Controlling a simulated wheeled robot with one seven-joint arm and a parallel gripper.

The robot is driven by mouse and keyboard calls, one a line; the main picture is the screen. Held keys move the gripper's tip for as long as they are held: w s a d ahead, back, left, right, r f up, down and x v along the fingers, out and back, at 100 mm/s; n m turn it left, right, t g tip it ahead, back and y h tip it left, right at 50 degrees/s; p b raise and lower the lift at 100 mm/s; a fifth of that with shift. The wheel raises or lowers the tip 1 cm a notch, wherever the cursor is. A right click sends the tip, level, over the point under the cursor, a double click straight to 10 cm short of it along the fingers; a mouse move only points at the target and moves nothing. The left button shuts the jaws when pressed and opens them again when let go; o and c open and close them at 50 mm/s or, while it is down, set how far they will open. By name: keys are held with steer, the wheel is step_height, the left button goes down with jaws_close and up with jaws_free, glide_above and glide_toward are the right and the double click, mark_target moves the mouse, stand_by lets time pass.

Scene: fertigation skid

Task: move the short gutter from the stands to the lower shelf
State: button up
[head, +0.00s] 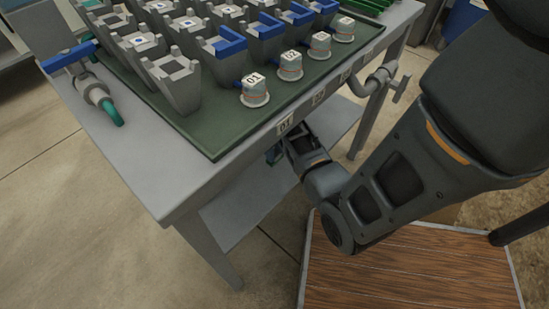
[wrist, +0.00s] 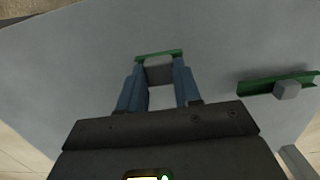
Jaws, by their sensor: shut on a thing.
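The short gutter (wrist: 172,53) is a green strip with a grey block on it, ahead of my gripper in the wrist view. My gripper (wrist: 160,78) has its two blue fingers closed on the grey block. The gutter is over the grey lower shelf (wrist: 75,60); I cannot tell whether it touches it. In the head view the lower shelf (head: 240,208) shows under the table, and my gripper is mostly hidden beneath the tabletop edge. The stands (head: 175,85), grey and blue, are in rows on the table.
Another green gutter (wrist: 262,86) with a grey block lies on the shelf to the right. Numbered capped pots (head: 255,92) line the tabletop's front edge. A grey pipe with a valve (head: 377,80) juts from the table's side. A wooden platform (head: 400,265) is in front.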

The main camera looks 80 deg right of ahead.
steer(key=shift+f+b, duration=0.7)
steer(key=shift+f, duration=1.05)
steer(key=shift+f, duration=0.15)
steer(key=o, duration=1)
steer(key=shift+o, duration=0.2)
